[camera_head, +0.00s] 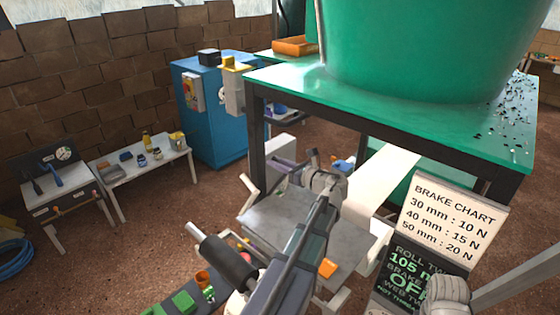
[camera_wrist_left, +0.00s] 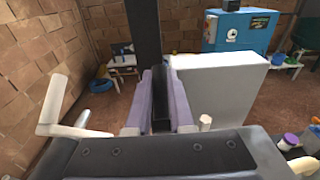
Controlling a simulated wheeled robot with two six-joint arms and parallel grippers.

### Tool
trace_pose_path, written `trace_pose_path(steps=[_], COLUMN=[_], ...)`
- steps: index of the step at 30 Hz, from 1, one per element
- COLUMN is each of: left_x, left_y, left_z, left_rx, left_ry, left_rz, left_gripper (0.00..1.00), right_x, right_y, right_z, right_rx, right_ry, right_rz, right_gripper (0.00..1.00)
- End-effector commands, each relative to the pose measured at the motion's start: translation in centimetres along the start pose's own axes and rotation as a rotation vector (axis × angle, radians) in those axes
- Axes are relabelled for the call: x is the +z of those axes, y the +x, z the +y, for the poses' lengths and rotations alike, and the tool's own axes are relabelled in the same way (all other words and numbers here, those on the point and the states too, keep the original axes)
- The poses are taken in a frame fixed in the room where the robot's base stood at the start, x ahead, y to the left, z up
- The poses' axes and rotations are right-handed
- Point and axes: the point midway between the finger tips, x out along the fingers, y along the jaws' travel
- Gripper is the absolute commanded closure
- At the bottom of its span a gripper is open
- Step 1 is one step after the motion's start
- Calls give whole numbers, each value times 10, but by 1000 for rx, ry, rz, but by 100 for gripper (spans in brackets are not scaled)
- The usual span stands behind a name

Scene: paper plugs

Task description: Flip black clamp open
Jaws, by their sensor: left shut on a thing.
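My left gripper (camera_head: 300,250) reaches over a grey machine with a flat metal plate (camera_head: 263,225). In the left wrist view its two purple-grey fingers (camera_wrist_left: 164,100) are closed on the black clamp. The clamp (camera_wrist_left: 146,35) shows there as a dark bar standing upright, rising past the top edge. In the head view the clamp is hard to separate from the dark gripper parts. My right gripper's jaws do not show.
A black roller (camera_head: 228,260) lies left of the gripper. A white crank handle (camera_wrist_left: 60,112) and a white box (camera_wrist_left: 218,88) stand close by. A brake chart sign (camera_head: 450,215) is at right. The green table (camera_head: 400,120) stands behind.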

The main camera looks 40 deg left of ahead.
Motion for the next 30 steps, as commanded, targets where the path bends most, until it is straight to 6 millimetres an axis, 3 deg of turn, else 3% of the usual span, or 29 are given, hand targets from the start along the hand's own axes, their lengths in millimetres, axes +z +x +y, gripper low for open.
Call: trace_pose_path(steps=[2, 12, 13, 20, 30], left_x=[4, 2, 2, 2, 2], left_y=[3, 4, 4, 4, -2], left_z=[0, 0, 0, 0, 0], left_rx=[1, 0, 1, 0, -2], left_ry=[-1, 0, 0, 0, 0], left_rz=[18, 24, 24, 24, 24], left_gripper=[100, 100, 76, 50, 49], right_x=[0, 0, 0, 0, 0], right_y=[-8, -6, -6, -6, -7], right_z=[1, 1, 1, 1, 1], right_rx=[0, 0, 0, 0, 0], right_ry=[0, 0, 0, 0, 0], right_rz=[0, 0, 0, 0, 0], right_gripper=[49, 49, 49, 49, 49])
